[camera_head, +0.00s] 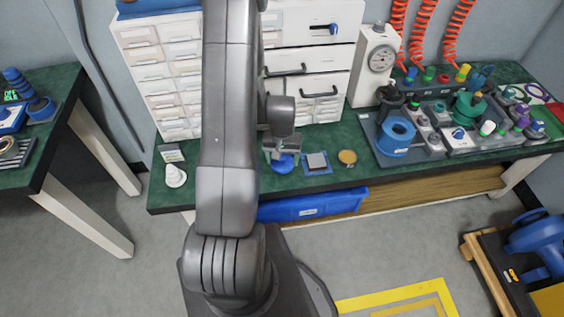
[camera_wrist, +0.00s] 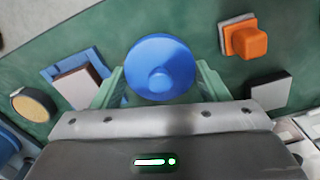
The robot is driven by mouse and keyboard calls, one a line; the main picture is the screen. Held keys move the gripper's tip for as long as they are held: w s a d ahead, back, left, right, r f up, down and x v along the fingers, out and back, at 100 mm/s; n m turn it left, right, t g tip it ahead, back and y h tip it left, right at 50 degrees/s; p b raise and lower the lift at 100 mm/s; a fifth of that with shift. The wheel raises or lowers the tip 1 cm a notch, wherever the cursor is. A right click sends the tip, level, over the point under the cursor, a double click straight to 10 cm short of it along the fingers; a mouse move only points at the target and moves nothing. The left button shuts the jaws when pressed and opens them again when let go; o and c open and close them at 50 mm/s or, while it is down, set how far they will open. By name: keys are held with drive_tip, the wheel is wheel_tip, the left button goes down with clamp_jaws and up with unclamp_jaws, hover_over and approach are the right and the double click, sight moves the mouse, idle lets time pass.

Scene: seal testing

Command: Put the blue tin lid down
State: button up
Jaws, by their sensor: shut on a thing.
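The blue tin lid (camera_wrist: 160,68) is a round blue disc with a small knob in its middle. In the wrist view it sits between the two fingers of my gripper (camera_wrist: 158,84), which is shut on it. In the head view the lid (camera_head: 283,164) shows below my gripper (camera_head: 280,152), over the green bench top near its front edge. I cannot tell whether the lid touches the bench. My arm hides part of the bench to the left of the lid.
A grey square block on a blue plate (camera_head: 317,163) and a round tan-topped disc (camera_head: 347,157) lie to the right. An orange knobbed piece (camera_wrist: 246,40) and a grey block (camera_wrist: 271,90) show in the wrist view. White drawers (camera_head: 157,75) stand behind.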

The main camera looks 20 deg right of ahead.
drive_tip(key=shift+f, duration=1.1)
drive_tip(key=shift+f, duration=0.25)
drive_tip(key=o, duration=1)
drive_tip(key=shift+r, duration=0.1)
drive_tip(key=shift+c, duration=0.2)
wheel_tip(320, 180, up, 12)
drive_tip(key=shift+r+p, duration=0.15)
drive_tip(key=shift+p, duration=0.15)
